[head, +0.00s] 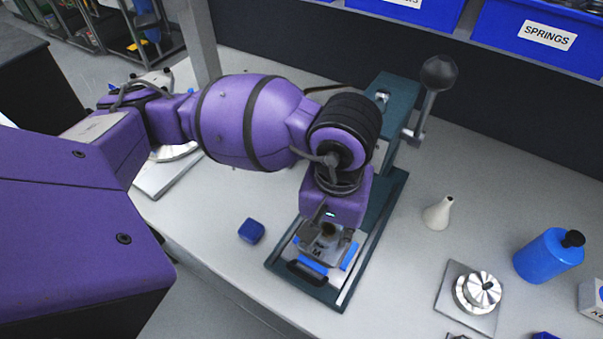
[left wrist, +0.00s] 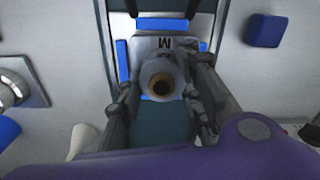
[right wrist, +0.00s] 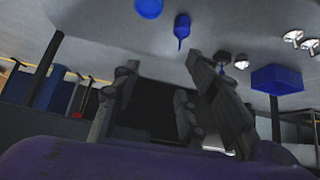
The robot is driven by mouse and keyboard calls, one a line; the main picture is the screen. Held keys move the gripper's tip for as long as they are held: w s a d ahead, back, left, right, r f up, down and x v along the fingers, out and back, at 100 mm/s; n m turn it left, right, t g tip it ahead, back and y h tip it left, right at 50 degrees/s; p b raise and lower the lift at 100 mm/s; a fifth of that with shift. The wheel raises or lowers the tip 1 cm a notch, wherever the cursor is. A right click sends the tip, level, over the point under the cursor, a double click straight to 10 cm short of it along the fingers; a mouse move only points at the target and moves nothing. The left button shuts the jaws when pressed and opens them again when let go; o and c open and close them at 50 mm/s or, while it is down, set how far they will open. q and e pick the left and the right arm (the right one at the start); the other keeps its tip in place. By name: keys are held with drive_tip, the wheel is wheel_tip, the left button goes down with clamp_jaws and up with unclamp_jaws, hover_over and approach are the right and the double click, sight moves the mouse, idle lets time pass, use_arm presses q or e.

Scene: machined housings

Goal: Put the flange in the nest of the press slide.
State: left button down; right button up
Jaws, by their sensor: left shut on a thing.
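The flange (head: 322,252) is a grey plate marked M with a round hollow hub. My left gripper (head: 329,229) points down and is shut on the hub; in the left wrist view its fingers stand on both sides of the hub (left wrist: 161,84). The plate is over the nest of the press slide, framed by blue pads (head: 311,266) that also show in the left wrist view (left wrist: 123,54). I cannot tell whether it touches the nest floor. The slide has a dark handle (head: 306,274) at its front. My right gripper (right wrist: 165,85) is open and empty.
The green press (head: 384,185) has a ball-ended lever (head: 437,75). A blue block (head: 251,231) lies left of it. On the right are a white cone-shaped thing (head: 438,213), a metal round part on a plate (head: 478,291) and a blue bottle (head: 547,256). Blue bins (head: 540,35) line the back.

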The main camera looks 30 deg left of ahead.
sight(330, 230)
use_arm(q)
drive_tip(key=shift+s+d, duration=0.2)
drive_tip(key=shift+s, duration=0.05)
drive_tip(key=c, duration=1.7)
unclamp_jaws()
drive_tip(key=o, duration=0.4)
drive_tip(key=shift+w+a+f, duration=0.1)
drive_tip(key=shift+w+a, duration=0.05)
drive_tip(key=shift+w, duration=0.05)
drive_tip(key=shift+o, duration=0.2)
wheel_tip(330, 230, up, 12)
